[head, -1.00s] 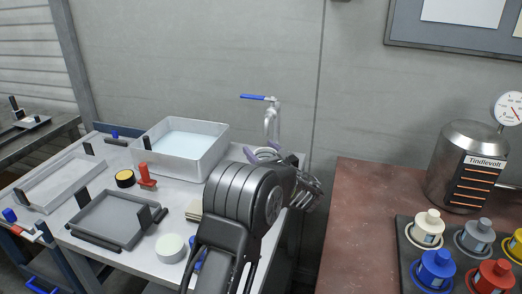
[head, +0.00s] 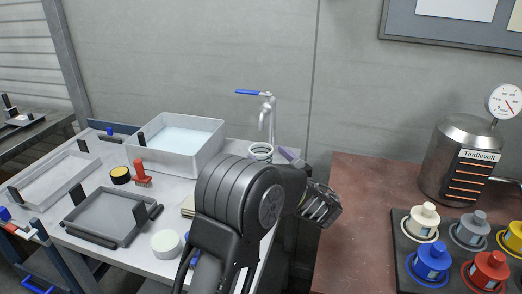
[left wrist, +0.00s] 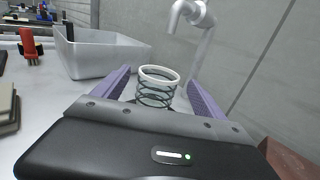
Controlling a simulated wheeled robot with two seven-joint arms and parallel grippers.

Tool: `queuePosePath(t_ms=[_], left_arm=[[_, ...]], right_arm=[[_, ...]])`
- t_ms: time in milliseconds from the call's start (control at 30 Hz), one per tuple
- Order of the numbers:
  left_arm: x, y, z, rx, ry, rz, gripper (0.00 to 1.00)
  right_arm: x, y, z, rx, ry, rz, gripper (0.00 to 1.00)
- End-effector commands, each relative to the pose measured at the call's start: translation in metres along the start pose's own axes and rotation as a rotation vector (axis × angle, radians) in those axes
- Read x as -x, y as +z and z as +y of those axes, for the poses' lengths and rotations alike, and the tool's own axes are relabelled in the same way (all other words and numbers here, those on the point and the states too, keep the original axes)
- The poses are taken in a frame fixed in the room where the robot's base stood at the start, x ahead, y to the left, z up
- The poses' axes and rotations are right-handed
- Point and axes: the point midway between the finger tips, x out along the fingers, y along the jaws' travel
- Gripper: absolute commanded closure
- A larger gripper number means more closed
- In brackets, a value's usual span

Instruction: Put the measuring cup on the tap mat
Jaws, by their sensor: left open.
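The measuring cup is a clear cylinder with dark rings and a white rim. In the head view the measuring cup (head: 261,150) stands upright under the tap at the back right of the white table. In the left wrist view the cup (left wrist: 157,88) shows ahead, between the purple fingers. My left gripper (left wrist: 159,78) is open, with a finger to each side of the cup and no clear contact. In the head view my left gripper (head: 282,155) is partly hidden by its own arm. I cannot make out the tap mat; the cup and gripper cover that spot.
The tap (head: 267,112) with a blue lever rises behind the cup, close to the wall. A white basin (head: 180,160) stands left of it. A brown bench (head: 345,230) is at right.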

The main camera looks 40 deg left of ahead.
Motion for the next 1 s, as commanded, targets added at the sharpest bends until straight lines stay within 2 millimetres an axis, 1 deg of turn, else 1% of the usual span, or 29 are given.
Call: queuePosePath(t_ms=[33,100,200,300,1000], left_arm=[[0.011,-0.001,-0.001,0.000,-0.003,0.002,0.18],[0.022,-0.001,-0.001,0.000,-0.003,0.001,0.18],[0.033,0.000,0.000,0.000,-0.001,0.001,0.18],[0.038,0.000,0.000,0.000,-0.001,0.001,0.18],[0.038,0.000,0.000,0.000,0.000,0.000,0.18]], right_arm=[[-0.001,0.000,0.000,0.000,0.000,0.000,0.64],[-0.002,0.000,0.001,0.000,0.000,0.000,0.64],[-0.002,0.000,0.001,0.000,0.000,0.000,0.64],[-0.002,0.000,0.001,0.000,0.000,0.000,0.64],[-0.002,0.000,0.001,0.000,0.000,0.000,0.64]])
